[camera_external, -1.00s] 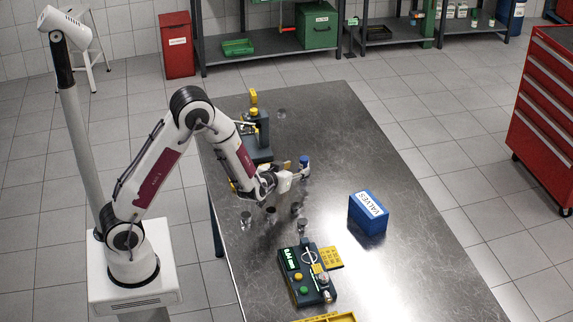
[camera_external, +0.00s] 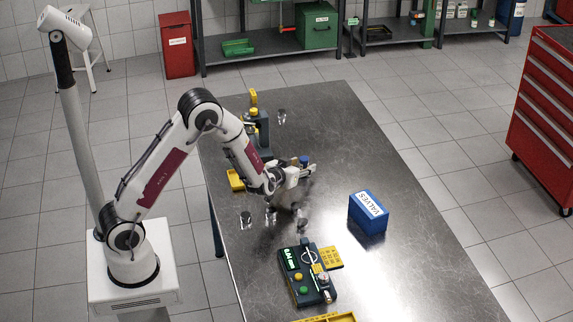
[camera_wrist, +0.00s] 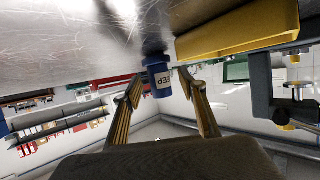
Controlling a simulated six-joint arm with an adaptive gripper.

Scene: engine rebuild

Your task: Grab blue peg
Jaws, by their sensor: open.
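The blue peg (camera_external: 304,160) stands on the metal table, its blue top showing just behind my gripper (camera_external: 303,170). Gaps show between the peg and both fingers there. Whether the fingertips reach fully past the peg is hard to tell.
A yellow tray (camera_wrist: 240,28) lies close beside the peg in the wrist view. A green-black fixture (camera_external: 263,130) stands behind the gripper. Several small metal parts (camera_external: 246,219) stand in front. A blue valves box (camera_external: 368,214) and a gauge device (camera_external: 306,272) are nearer.

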